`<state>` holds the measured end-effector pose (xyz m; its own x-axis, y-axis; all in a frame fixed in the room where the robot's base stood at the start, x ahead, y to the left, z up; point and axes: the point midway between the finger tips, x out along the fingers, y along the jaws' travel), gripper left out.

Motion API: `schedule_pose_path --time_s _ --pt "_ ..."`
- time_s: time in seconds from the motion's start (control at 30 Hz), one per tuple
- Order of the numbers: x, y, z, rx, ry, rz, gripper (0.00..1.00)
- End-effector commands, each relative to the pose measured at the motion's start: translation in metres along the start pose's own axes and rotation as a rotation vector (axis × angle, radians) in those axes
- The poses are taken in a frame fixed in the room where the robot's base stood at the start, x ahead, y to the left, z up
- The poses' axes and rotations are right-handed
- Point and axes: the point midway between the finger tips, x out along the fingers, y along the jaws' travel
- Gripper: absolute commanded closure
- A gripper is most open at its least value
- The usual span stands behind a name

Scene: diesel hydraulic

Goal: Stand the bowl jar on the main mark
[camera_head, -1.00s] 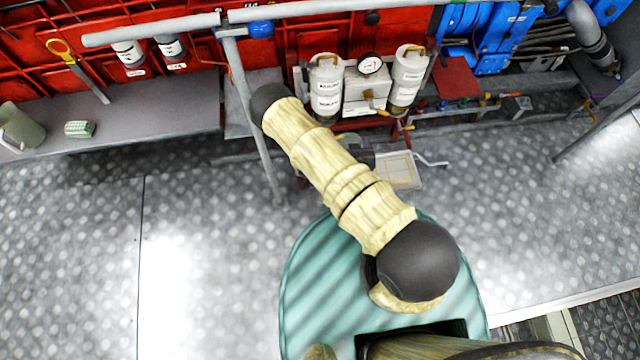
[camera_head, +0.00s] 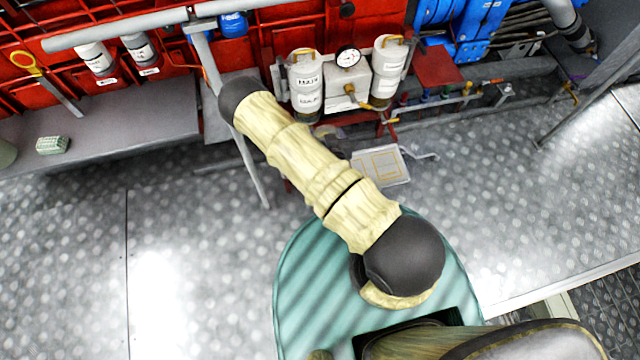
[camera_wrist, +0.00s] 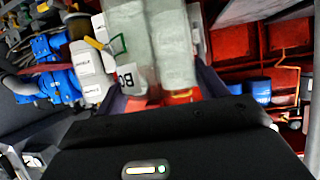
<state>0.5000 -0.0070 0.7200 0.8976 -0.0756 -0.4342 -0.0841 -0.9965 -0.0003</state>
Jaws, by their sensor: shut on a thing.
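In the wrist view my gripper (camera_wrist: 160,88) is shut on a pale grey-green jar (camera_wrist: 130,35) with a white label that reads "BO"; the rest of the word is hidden. The jar fills the top middle of that view, between the dark fingers. In the head view my arm hides the gripper and the held jar. A light plate (camera_head: 379,166) with yellow outlined marks lies low beyond my arm, right of centre. I cannot tell which outline is the main mark.
Two white labelled canisters (camera_head: 306,85) (camera_head: 388,70) flank a gauge (camera_head: 348,57) behind the plate. A grey bench (camera_head: 110,115) at left holds a small green block (camera_head: 52,145). A grey post (camera_head: 232,115) and rail (camera_head: 120,29) stand near my arm. The metal floor (camera_head: 520,200) is clear.

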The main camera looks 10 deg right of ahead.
Motion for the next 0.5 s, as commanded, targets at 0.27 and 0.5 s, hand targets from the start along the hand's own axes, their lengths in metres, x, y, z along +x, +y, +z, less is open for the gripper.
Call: schedule_pose_path --time_s 0.27,0.5 --pt "0.043 0.007 0.021 0.067 0.005 0.128 0.69" --pt "0.068 0.013 0.035 0.127 0.004 0.252 0.69"
